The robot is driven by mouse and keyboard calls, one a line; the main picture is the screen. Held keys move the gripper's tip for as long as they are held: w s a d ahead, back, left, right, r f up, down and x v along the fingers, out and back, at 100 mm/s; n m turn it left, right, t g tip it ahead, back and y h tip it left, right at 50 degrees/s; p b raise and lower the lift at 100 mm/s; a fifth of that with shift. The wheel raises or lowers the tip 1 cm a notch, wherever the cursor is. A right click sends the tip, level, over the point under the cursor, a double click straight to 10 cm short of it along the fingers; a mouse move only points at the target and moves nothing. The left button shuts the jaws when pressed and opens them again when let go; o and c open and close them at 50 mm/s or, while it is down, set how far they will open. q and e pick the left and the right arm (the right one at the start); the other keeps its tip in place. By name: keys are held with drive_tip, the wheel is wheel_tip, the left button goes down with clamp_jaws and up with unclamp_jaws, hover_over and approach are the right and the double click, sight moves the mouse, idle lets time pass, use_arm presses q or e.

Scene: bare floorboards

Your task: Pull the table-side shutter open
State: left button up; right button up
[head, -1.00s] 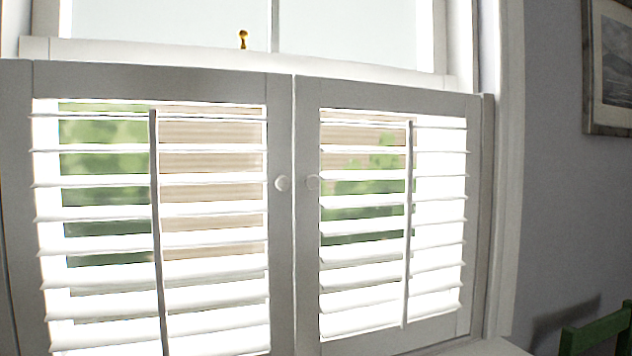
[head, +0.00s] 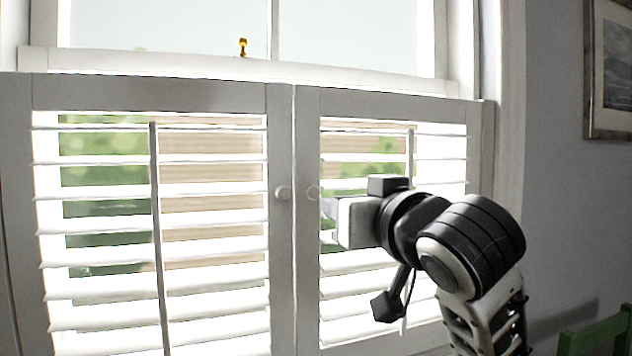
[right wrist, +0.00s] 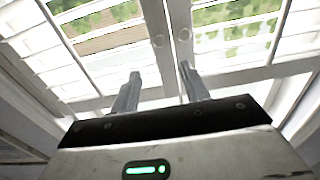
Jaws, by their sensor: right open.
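The right-hand shutter (head: 306,255), a white louvred panel, stands closed beside the matching left-hand shutter (head: 280,250). A small round knob (head: 313,192) sits on its inner edge, beside the left shutter's knob (head: 283,193). My right gripper (head: 328,208) is in front of the right shutter, just right of and below its knob. In the right wrist view its two fingers (right wrist: 160,80) are spread with nothing between them, and both knobs show beyond the tips; I cannot tell which knob is which there. My left gripper is not in view.
A window ledge (head: 200,74) with a small brass catch (head: 243,47) runs above the shutters. A green chair back (head: 598,338) is at the lower right. A framed picture (head: 588,70) hangs on the grey wall.

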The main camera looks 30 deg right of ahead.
sight(314, 193)
drive_tip(key=p+x, duration=0.4)
drive_tip(key=x, duration=1)
drive_tip(key=shift+w+p, duration=0.25)
drive_tip(key=shift+p, duration=0.05)
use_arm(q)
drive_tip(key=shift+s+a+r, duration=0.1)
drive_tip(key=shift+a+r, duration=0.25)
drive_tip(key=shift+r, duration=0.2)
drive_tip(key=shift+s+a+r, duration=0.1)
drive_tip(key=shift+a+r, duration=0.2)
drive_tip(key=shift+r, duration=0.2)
